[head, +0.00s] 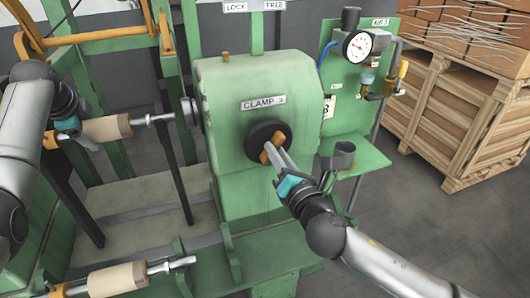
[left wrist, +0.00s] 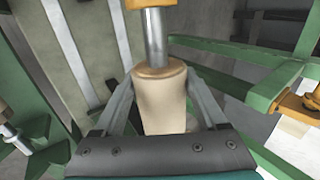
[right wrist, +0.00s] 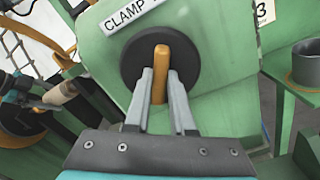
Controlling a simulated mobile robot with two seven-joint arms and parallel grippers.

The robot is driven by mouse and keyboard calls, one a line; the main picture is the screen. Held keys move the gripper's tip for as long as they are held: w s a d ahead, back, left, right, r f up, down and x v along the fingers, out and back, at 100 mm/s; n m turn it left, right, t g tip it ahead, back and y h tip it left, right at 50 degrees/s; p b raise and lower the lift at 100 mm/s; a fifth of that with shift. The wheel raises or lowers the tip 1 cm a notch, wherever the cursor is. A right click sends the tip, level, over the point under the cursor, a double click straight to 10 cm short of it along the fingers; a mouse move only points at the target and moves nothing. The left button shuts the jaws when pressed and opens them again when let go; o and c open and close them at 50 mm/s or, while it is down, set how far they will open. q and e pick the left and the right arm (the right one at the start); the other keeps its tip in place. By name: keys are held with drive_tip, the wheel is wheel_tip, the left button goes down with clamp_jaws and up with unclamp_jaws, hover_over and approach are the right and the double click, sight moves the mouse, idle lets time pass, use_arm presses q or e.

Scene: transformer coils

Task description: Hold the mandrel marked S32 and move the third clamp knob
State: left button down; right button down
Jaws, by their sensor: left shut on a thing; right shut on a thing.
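A mandrel with a tan sleeve (head: 107,128) and a steel shaft lies level, its shaft reaching the green machine. My left gripper (head: 88,138) is shut on the sleeve; the left wrist view shows its fingers on both sides of the sleeve (left wrist: 160,100). I see no readable S32 mark. The clamp knob (head: 273,150) is an orange bar on a black round disc, below the label "CLAMP 3" (head: 264,102). My right gripper (head: 274,153) is shut on the bar, which stands nearly upright in the right wrist view (right wrist: 161,72).
A second tan mandrel (head: 117,280) lies below at the front. A green panel with a gauge (head: 358,46) stands right of the clamp housing, above a shelf with a grey cup (head: 344,153). A wooden crate (head: 460,110) stands far right. LOCK and FREE labels are above.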

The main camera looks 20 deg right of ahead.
drive_tip(key=m, duration=2.4)
drive_tip(key=shift+a+f, duration=0.25)
drive_tip(key=shift+f, duration=0.05)
drive_tip(key=shift+f, duration=0.15)
idle(0.6)
drive_tip(key=c, duration=1)
unclamp_jaws()
drive_tip(key=shift+o, duration=1.2)
drive_tip(key=shift+s+d, duration=0.1)
drive_tip(key=s, duration=1.2)
